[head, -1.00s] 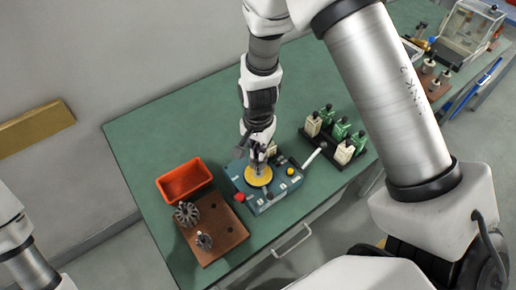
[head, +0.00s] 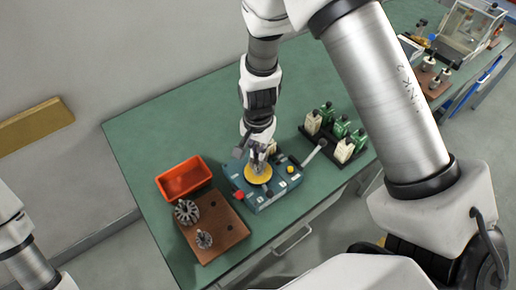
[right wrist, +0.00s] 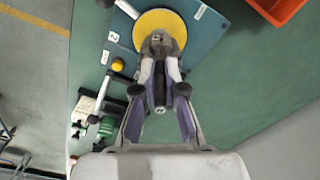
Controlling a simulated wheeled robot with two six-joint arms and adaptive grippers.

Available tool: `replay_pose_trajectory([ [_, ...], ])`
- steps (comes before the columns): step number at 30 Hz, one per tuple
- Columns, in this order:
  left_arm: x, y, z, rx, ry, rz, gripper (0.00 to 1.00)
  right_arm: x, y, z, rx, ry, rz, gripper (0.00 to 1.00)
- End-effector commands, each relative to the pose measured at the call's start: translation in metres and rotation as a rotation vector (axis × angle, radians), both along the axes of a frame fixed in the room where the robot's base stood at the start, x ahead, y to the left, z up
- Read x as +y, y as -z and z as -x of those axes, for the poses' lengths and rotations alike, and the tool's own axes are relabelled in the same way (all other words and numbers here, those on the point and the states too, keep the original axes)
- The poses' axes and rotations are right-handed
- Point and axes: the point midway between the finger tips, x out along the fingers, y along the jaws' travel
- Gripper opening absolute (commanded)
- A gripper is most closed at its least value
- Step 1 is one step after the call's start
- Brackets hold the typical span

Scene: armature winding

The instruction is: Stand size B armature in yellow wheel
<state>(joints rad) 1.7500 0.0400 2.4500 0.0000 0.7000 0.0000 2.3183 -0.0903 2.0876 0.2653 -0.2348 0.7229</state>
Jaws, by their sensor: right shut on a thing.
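The yellow wheel (head: 258,176) is on top of a blue-green winding machine (head: 276,198); it also shows in the right wrist view (right wrist: 145,24). My right gripper (head: 258,158) is shut on an armature, with the fingers pointing down over the wheel. In the right wrist view, the held armature's dark shaft (right wrist: 160,85) lies between the fingers. The fingers hide much of this armature, and I cannot tell whether its lower end is seated in the wheel. My left gripper is out of view; only my left arm shows at the left edge.
A brown board (head: 222,238) holds a larger (head: 187,212) and a smaller armature (head: 204,239). An orange-red bin (head: 184,180) stands behind it. A black rack (head: 328,152) with green and cream bottles stands to the right. A lever (head: 313,155) projects from the machine's right side.

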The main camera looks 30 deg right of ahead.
Motion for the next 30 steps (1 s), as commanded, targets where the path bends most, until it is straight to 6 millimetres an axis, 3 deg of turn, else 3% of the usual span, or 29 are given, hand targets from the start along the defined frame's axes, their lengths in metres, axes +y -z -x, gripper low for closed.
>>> replay_pose_trajectory([
  [30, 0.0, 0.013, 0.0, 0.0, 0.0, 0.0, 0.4, 0.0, 0.02, 0.0, -0.001, 0.0, 0.0, 0.0],
])
